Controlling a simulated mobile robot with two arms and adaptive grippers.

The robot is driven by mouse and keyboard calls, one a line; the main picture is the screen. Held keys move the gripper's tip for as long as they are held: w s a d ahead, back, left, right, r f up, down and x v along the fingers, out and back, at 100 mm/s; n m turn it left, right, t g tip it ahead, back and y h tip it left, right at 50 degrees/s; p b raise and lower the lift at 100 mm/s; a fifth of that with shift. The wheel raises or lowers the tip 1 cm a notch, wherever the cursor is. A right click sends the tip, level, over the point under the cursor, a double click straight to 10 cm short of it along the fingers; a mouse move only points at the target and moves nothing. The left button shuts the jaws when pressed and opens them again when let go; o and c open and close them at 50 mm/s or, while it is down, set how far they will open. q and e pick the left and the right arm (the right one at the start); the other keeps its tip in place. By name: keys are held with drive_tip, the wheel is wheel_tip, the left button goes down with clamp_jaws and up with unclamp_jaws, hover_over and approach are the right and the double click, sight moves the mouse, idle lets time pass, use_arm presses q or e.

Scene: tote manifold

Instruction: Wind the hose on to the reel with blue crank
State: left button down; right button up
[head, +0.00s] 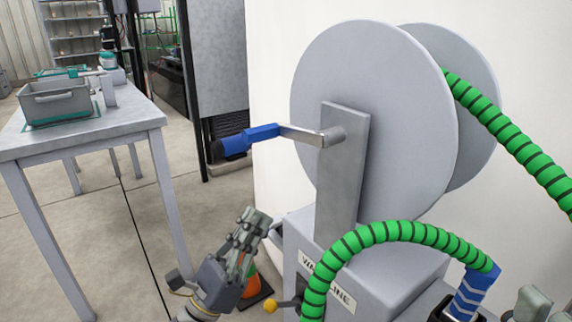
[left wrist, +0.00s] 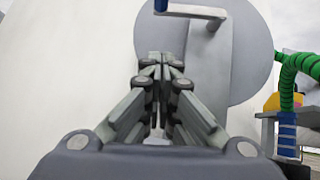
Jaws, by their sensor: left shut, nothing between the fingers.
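The grey reel (head: 375,120) has two round discs and stands on a grey base box at the right. Its blue crank handle (head: 262,132) sticks out to the left on a metal arm; in the left wrist view the handle (left wrist: 161,5) is at the top edge. The green ribbed hose (head: 520,145) runs off the reel to the right, and another length arches in front of the base to a blue end piece (head: 470,292). My left gripper (head: 258,218) is shut and empty, below the crank and apart from it. Grey parts at the lower right may be my right gripper (head: 530,303), mostly cut off.
A grey table (head: 90,132) with a grey bin (head: 55,103) stands at the left. An orange cone (head: 252,282) is on the floor behind my left gripper. A yellow knob (head: 270,306) sits beside the base. A pale wall is behind the reel.

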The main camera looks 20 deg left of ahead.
use_arm(q)
drive_tip(key=w+d+r, duration=0.2)
drive_tip(key=w+r, duration=0.4)
drive_tip(key=r, duration=0.4)
drive_tip(key=shift+d+r, duration=0.25)
drive_tip(key=shift+d, duration=0.1)
